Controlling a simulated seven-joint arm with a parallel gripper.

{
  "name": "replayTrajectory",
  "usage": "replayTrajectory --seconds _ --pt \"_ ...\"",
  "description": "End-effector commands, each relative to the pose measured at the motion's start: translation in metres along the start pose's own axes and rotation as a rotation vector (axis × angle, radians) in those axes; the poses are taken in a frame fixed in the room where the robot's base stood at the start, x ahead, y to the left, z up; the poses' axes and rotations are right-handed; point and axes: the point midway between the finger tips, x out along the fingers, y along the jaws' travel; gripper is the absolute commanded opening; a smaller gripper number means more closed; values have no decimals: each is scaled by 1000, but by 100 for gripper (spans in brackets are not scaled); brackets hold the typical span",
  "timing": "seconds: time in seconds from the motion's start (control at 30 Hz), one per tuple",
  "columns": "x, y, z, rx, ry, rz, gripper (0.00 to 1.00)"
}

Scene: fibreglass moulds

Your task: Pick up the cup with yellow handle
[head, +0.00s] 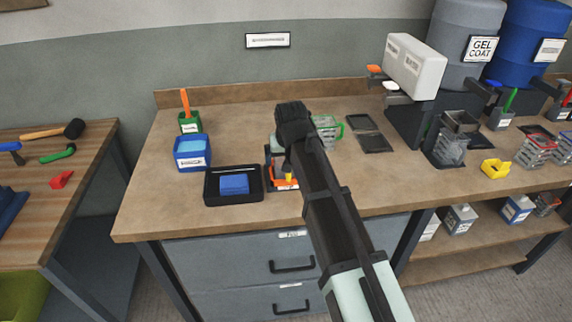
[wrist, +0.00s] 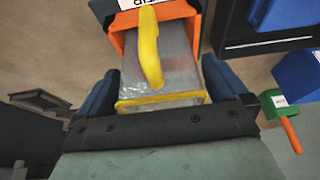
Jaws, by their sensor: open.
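The cup with the yellow handle (wrist: 178,75) is a clear, greyish cup with a yellow rim. In the wrist view it stands between my gripper's two dark blue fingers, its handle toward the camera. My gripper (wrist: 157,72) is open around it, with a visible gap at the left finger; contact on the right is hard to tell. The cup is at an orange holder (wrist: 193,30) with a white label.
A black tray (head: 213,197) with a blue block lies just left of the holder. Behind it stand a blue box (head: 192,155) and a green holder (head: 189,125) with an orange-handled tool. A green-framed rack (head: 338,132) stands right of my wrist. The counter's front left is clear.

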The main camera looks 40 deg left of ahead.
Motion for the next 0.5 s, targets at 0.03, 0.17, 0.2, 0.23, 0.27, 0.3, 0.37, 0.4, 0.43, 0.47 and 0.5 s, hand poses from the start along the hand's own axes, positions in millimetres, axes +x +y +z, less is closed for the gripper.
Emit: replayTrajectory --seconds 0.03,0.17,0.2,0.23,0.27,0.3,0.37,0.4,0.43,0.47,0.5 --pt "8 0 0 0 -2 0 100" --pt "17 0 0 0 0 0 100" --pt "18 0 0 0 0 0 100" --pt "18 0 0 0 0 0 100" --pt "18 0 0 0 0 0 100" --pt "18 0 0 0 0 0 100" --pt "18 0 0 0 0 0 100" --pt "18 0 0 0 0 0 99" --pt "18 0 0 0 0 0 96" --pt "18 0 0 0 0 0 93" --pt "18 0 0 0 0 0 89"
